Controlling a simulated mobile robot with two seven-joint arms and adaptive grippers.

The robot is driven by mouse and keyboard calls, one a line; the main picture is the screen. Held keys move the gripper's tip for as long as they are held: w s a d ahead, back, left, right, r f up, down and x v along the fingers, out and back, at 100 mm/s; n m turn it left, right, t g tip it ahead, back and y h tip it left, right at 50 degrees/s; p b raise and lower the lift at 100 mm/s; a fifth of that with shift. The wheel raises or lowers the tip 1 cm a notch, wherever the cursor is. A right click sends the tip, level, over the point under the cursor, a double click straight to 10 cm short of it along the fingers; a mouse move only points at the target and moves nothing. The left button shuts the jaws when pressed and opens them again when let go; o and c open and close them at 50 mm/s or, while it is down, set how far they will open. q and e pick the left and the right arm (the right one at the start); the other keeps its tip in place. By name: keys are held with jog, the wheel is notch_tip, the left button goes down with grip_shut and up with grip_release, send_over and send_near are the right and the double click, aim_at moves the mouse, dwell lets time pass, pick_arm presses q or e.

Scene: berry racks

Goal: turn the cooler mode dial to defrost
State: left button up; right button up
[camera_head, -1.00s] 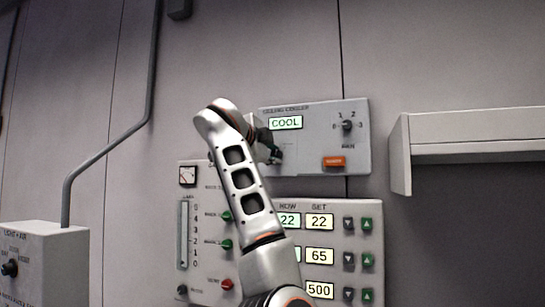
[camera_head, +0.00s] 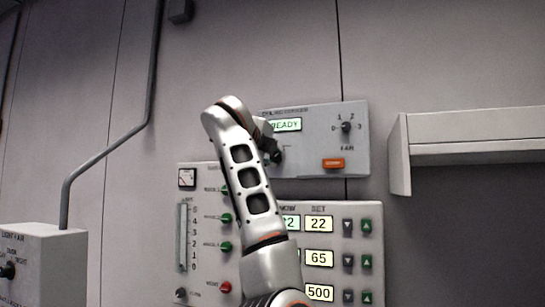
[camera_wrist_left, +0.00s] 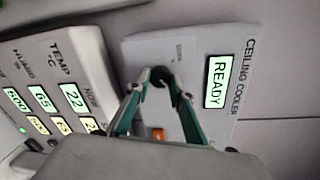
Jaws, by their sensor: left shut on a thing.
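The ceiling cooler panel (camera_head: 305,168) is a grey box on the wall, and its lit display (camera_head: 286,125) reads READY. The display also shows sideways in the left wrist view (camera_wrist_left: 216,82). My left gripper (camera_wrist_left: 160,80) is shut on a small dark knob, the mode dial (camera_wrist_left: 159,74), which sits below the display. In the head view my left gripper (camera_head: 272,150) is at the panel's left part, and my wrist partly hides it. The dial's position marks are too blurred or hidden to read. My right gripper is in neither view.
A fan dial (camera_head: 346,127) and an orange button (camera_head: 333,163) sit on the panel's right side. Below is a larger control panel (camera_head: 333,235) with displays and buttons. A grey shelf (camera_head: 470,130) juts out at right. A light box (camera_head: 45,260) stands at lower left.

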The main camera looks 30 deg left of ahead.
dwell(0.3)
pick_arm(q)
jog(key=o, duration=1.1)
jog(key=v, duration=1.2)
